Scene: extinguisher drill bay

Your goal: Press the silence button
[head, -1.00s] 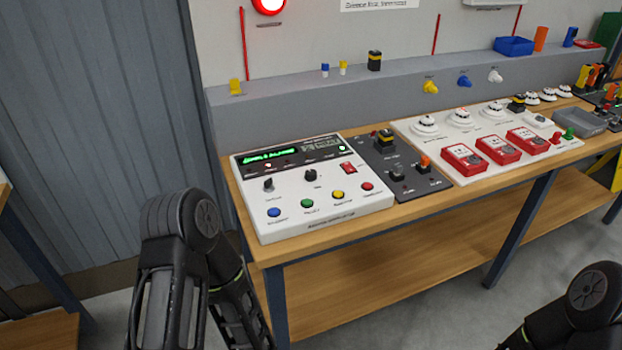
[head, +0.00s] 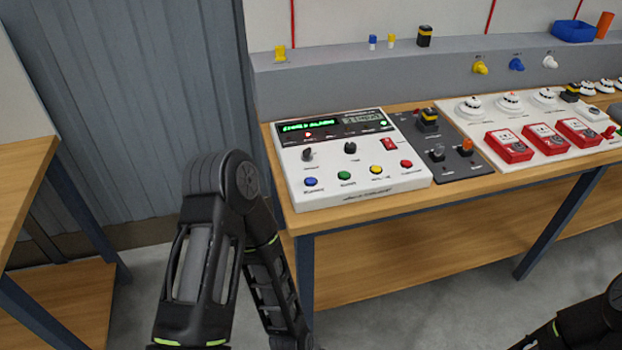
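A white control panel (head: 380,196) with a dark display strip and lit green text sits at the left end of the wooden bench. Along its front is a row of round buttons: blue (head: 311,182), green (head: 344,176), yellow (head: 376,170) and red (head: 406,164). Small labels lie under them but are too small to read, so I cannot tell which is the silence button. Two black knobs and a red rocker switch (head: 389,144) sit above the row. My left arm shows left of the panel, apart from it, and my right arm shows at the lower right corner. Neither gripper's fingers are in view.
A dark grey panel (head: 463,165) with switches adjoins the white one. Red call points (head: 509,147) and white detectors (head: 470,108) stand further right. A grey ledge (head: 330,85) runs behind the bench (head: 400,209). Another wooden table (head: 22,170) is at the left. Floor shows between them.

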